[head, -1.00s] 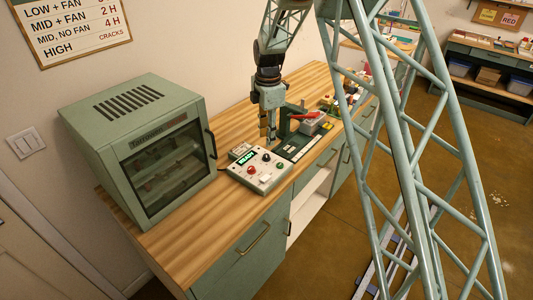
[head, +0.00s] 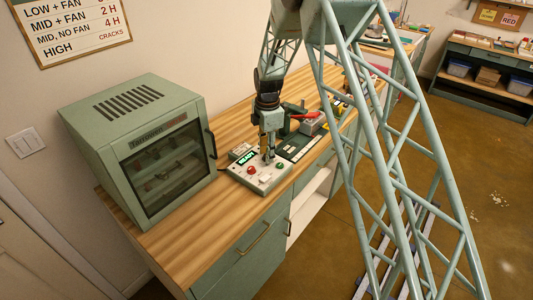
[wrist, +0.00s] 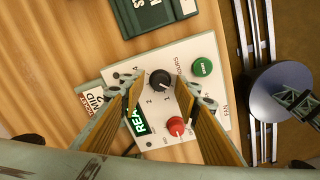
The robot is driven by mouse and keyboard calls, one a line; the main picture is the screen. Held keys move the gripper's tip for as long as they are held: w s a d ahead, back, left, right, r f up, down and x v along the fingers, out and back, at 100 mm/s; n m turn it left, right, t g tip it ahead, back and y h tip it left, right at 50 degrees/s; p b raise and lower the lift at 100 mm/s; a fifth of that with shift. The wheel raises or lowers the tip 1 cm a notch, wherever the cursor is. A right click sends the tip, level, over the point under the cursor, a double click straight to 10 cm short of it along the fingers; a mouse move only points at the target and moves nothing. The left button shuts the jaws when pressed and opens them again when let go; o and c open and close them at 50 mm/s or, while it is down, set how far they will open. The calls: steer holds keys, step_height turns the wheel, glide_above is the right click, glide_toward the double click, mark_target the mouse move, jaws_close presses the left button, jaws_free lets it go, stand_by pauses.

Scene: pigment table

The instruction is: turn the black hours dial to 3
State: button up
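The black hours dial (wrist: 160,79) sits on the pale control panel (wrist: 205,146), with printed numbers around it; I cannot read clearly where its pointer stands. In the wrist view my gripper (wrist: 159,91) is open, with one finger on each side of the dial and gaps showing between. In the head view my gripper (head: 268,158) points down over the panel (head: 255,183) and hides the dial. I cannot tell the height of the fingertips over the panel.
A red knob (wrist: 177,125), a green button (wrist: 202,67) and a lit READY display (wrist: 138,121) are near the dial. A green oven-like cabinet (head: 130,112) stands left of the panel.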

steer(key=shift+c, duration=0.9)
steer(key=c, duration=0.7)
steer(key=shift+m, duration=0.5)
steer(key=m+b, duration=0.1)
steer(key=m, duration=0.4)
steer(key=shift+m, duration=0.3)
steer(key=m+b, duration=0.1)
steer(key=m, duration=0.5)
steer(key=shift+m, duration=0.3)
steer(key=m, duration=0.6)
steer(key=shift+a+m+h+b, duration=0.1)
steer(key=shift+m+h+b, duration=0.2)
steer(key=shift+b, duration=0.05)
steer(key=m, duration=0.7)
steer(key=shift+w+g, duration=0.1)
steer(key=shift+g, duration=0.2)
